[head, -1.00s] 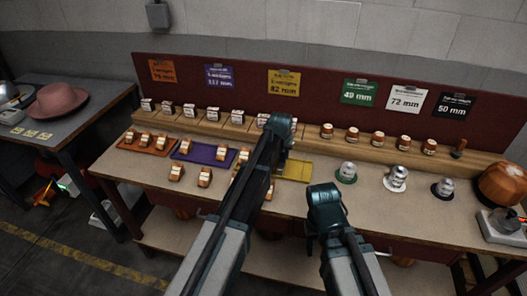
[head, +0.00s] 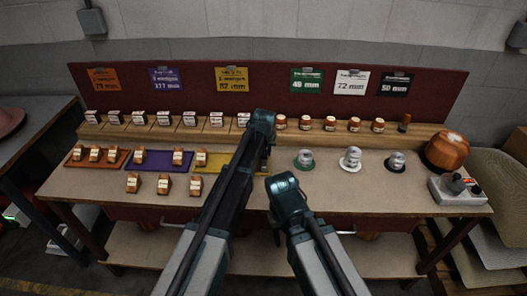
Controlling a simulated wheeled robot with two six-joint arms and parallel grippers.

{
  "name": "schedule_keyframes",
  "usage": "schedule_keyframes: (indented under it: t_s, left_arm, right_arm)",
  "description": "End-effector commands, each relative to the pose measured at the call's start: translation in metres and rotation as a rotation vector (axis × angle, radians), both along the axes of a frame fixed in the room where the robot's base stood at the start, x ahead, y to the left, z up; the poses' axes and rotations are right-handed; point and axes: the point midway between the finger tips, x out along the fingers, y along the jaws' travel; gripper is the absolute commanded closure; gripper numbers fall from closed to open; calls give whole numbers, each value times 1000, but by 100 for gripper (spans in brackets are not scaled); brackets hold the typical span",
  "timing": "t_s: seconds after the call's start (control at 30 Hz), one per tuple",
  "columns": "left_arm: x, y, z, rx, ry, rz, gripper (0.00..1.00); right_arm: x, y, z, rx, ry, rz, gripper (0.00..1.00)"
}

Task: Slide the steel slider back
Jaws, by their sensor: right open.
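I cannot pick out a steel slider for certain. A grey device (head: 458,190) with a dark knob and a small red part stands at the right end of the workbench (head: 370,195); any slider on it is too small to tell. My right arm reaches up from the lower middle, and its gripper (head: 276,236) is open, partly hidden at the bench's front edge. It is well to the left of the grey device.
An orange-brown rounded block (head: 447,152) sits behind the device. Green, white and black round pads with metal pieces stand mid-right. Orange, purple and yellow mats (head: 213,187) with small blocks lie left. A red board (head: 270,110) backs the bench. Bare benchtop lies at front right.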

Motion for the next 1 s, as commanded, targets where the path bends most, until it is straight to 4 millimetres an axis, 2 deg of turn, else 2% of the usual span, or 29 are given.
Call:
schedule_keyframes:
  t_s: [0.03, 0.13, 0.17, 0.63, 0.77, 1.0]
  left_arm:
    - [-1, -5, 0, -6, 1, -5, 66]
    - [-1, -4, 0, -6, 1, -5, 48]
    - [-1, -4, 0, -5, 1, -4, 45]
    - [-3, -2, 7, -2, 0, -3, 45]
    - [-6, -2, 17, -2, 0, -3, 45]
    - [-19, -1, 49, -3, 0, -3, 45]
  right_arm:
    - [0, 0, 0, 0, 0, 0, 50]
    - [0, 0, 0, 0, 0, 0, 50]
    - [0, 0, 0, 0, 0, 0, 50]
    - [0, 0, 7, 0, 0, 0, 50]
    - [0, 0, 17, 0, 0, 0, 50]
    - [0, 0, 49, 0, 0, 0, 50]
